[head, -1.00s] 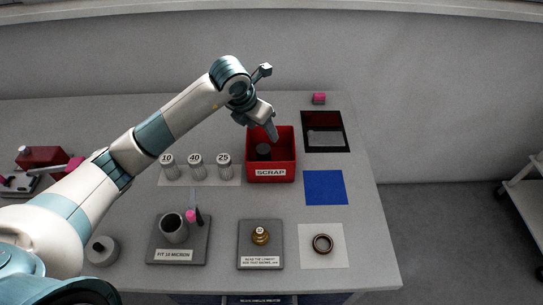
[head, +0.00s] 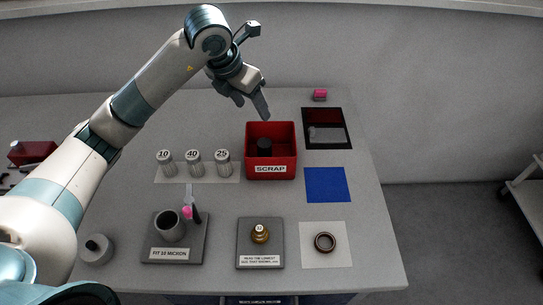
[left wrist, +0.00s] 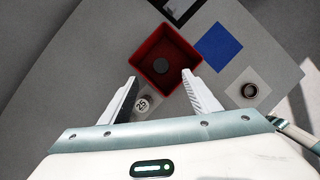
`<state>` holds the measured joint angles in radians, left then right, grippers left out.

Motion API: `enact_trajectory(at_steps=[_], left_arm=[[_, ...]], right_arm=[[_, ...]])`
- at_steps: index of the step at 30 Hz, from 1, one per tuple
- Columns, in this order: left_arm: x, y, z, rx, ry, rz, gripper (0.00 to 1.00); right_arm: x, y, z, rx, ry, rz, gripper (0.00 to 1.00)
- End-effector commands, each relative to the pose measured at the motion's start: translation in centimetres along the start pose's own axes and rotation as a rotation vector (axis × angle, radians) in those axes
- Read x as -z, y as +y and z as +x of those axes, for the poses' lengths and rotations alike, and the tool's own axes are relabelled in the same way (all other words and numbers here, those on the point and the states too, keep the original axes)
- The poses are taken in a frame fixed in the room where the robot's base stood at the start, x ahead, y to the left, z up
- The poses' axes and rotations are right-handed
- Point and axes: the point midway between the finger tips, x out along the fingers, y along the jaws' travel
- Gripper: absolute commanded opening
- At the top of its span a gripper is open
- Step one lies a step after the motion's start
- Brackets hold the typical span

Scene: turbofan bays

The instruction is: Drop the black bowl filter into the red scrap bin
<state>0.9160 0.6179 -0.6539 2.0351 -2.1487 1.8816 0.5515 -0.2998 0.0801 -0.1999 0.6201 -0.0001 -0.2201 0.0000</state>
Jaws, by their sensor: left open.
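The black bowl filter (head: 264,146) stands inside the red scrap bin (head: 271,169), which carries a SCRAP label on its front. In the left wrist view the filter (left wrist: 161,67) shows as a dark round shape on the floor of the bin (left wrist: 141,61). My left gripper (head: 251,105) is open and empty, above and slightly left of the bin's back edge. In the left wrist view its two fingers (left wrist: 160,92) are spread wide with nothing between them. My right gripper is not seen.
Filters labelled 10 (head: 165,168), 40 (head: 193,168) and 25 (head: 223,166) stand left of the bin. A blue mat (head: 326,185) and a black-edged tray (head: 341,143) lie to its right. A grey cup (head: 170,227) and a brass part (head: 260,233) sit on plates in front.

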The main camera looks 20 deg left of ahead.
Motion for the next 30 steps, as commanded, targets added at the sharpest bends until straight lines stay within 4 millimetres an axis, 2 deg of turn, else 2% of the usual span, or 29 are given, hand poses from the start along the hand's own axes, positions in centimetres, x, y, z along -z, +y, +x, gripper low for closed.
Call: enact_trajectory(at_steps=[1, 6, 12, 19, 30], left_arm=[[0.0, 0.1, -0.9, -0.002, -0.006, 0.002, 0.56], [0.0, 0.1, -4.3, -0.002, -0.005, 0.001, 0.56], [-0.1, 0.0, -6.8, -0.001, -0.003, 0.001, 0.56], [0.0, 0.0, -7.9, 0.000, -0.001, 0.000, 0.56], [0.0, 0.0, -7.9, 0.000, 0.000, 0.000, 0.56]], right_arm=[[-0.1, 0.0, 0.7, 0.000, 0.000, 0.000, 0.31], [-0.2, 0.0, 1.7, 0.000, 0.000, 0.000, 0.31], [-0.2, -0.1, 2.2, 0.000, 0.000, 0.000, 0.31], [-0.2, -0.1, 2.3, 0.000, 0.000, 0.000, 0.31], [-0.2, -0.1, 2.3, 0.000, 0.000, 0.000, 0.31]])
